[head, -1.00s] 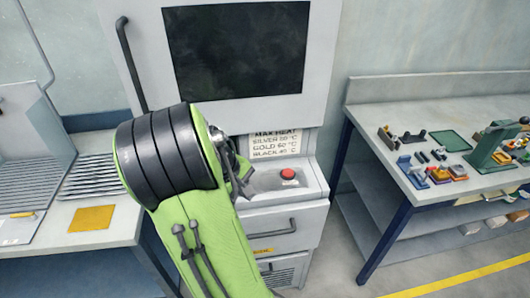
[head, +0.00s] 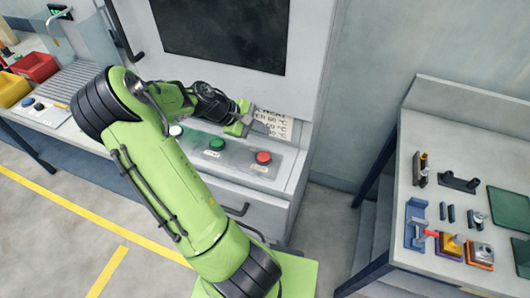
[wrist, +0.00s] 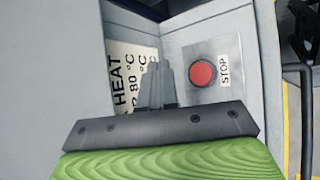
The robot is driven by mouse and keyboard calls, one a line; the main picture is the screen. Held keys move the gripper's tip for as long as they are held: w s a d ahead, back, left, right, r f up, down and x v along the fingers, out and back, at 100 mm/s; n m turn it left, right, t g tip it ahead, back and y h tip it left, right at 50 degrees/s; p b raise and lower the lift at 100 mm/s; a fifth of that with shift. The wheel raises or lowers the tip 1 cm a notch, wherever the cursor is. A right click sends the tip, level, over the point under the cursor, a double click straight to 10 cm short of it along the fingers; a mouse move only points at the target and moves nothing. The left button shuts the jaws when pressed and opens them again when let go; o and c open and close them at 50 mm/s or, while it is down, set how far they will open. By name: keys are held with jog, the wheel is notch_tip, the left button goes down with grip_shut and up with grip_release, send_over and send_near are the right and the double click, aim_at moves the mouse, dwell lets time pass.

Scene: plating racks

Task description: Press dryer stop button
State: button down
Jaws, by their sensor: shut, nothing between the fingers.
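The red stop button (head: 263,157) sits at the right end of the sloped control panel (head: 285,176) on the dryer (head: 310,60). In the wrist view the red button (wrist: 202,73) is round, on a light plate beside a label reading STOP (wrist: 224,74). My gripper (head: 246,112) is above and behind the panel, near the temperature sign (head: 273,123). In the wrist view my gripper (wrist: 156,66) has its fingers together and empty, pointing just left of the red button. The fingertips appear apart from the button.
The dark dryer window (head: 222,32) is above. A workbench (head: 408,160) with small tools stands to the right. Red (head: 36,67) and yellow bins are at far left.

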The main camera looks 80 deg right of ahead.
jog(key=b, duration=0.8)
send_over(261, 157)
notch_tip(261, 157, down, 8)
jog(key=shift+f, duration=0.45)
dwell(1.3)
jog(key=shift+f, duration=0.4)
jog(key=shift+f+b, duration=0.5)
dwell(0.5)
jog(key=shift+r, duration=0.1)
jog(key=shift+r+p, duration=0.85)
jog(key=shift+p, duration=0.15)
